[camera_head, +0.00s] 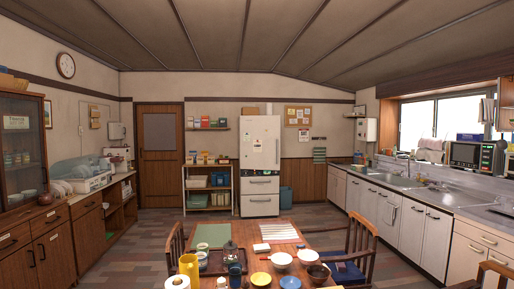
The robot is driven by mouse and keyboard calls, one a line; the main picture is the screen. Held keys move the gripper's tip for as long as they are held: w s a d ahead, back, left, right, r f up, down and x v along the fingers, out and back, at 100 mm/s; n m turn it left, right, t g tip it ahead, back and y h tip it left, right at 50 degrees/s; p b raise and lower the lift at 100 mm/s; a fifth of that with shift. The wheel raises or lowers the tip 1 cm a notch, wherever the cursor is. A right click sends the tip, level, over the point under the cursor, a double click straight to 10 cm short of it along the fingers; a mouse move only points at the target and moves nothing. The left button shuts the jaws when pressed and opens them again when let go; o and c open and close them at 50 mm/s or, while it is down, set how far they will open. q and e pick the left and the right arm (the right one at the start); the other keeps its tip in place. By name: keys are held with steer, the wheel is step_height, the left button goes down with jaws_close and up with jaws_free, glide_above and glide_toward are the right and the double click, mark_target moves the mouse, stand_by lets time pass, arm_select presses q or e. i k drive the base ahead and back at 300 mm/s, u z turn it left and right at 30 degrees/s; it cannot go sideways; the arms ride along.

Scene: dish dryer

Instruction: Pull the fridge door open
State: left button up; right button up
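The fridge (260,145) is a tall white unit against the back wall, a little right of the middle of the view. Its large upper door looks shut, with two drawers below it. Neither of my grippers shows in this view. The fridge stands far off, beyond the dining table.
A wooden dining table (262,235) with bowls, a yellow jug (189,266) and chairs (358,240) fills the near middle. Counters line both sides. Open floor (150,233) lies left of the table and in front of the fridge. A white shelf (207,187) stands left of the fridge.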

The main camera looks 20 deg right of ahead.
mark_target(260, 136)
steer(key=u, duration=1.75)
steer(key=i, duration=3.4)
steer(key=z, duration=2.4)
steer(key=i, duration=4.4)
